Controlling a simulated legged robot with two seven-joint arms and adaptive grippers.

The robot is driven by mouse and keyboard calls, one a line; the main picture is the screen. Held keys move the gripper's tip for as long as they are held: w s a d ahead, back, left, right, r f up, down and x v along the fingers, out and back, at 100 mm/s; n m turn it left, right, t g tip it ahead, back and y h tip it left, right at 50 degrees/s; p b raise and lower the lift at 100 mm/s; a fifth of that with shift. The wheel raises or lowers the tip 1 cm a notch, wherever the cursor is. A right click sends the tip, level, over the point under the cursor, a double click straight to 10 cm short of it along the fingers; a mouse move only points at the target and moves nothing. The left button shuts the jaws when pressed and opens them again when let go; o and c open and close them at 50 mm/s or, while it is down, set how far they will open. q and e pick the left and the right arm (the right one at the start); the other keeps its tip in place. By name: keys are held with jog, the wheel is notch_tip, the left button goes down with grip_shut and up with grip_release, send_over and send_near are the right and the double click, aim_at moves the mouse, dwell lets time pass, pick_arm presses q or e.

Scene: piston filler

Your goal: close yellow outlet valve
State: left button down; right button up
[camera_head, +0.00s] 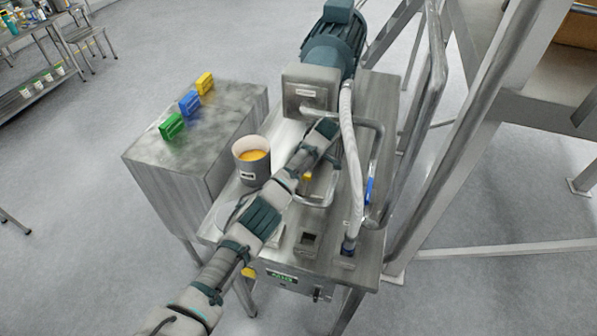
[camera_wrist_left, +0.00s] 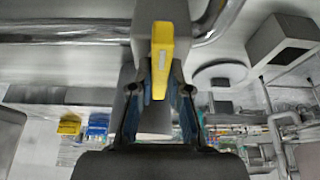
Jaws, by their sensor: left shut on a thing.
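The yellow outlet valve handle (camera_wrist_left: 162,58) stands upright between the fingers of my left gripper (camera_wrist_left: 160,95) in the wrist view. The fingers are closed on it from both sides. In the head view my left arm reaches across the steel machine table (camera_head: 330,262), and my left gripper (camera_head: 310,172) is low beside the machine's pipes. Only a small yellow part of the handle (camera_head: 307,177) shows there; the arm hides the rest. My right gripper is in neither view.
A grey cup with orange contents (camera_head: 247,173) stands left of my arm. Green (camera_head: 172,126), blue (camera_head: 189,103) and yellow (camera_head: 205,83) blocks sit on a steel cabinet (camera_head: 150,165). A pale hose (camera_head: 352,165) and a blue handle (camera_head: 370,187) are to the right. Steel frame legs (camera_head: 440,170) stand beyond.

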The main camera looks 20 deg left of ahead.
pick_arm(q)
jog(key=c, duration=1.2)
grip_release()
jog(key=shift+w, duration=0.1)
jog(key=shift+o, duration=0.4)
jog(key=shift+w+d, duration=0.1)
jog(key=shift+r, duration=0.1)
jog(key=v, duration=0.7)
jog(key=shift+w+d+r, duration=0.1)
jog(key=shift+d, duration=0.1)
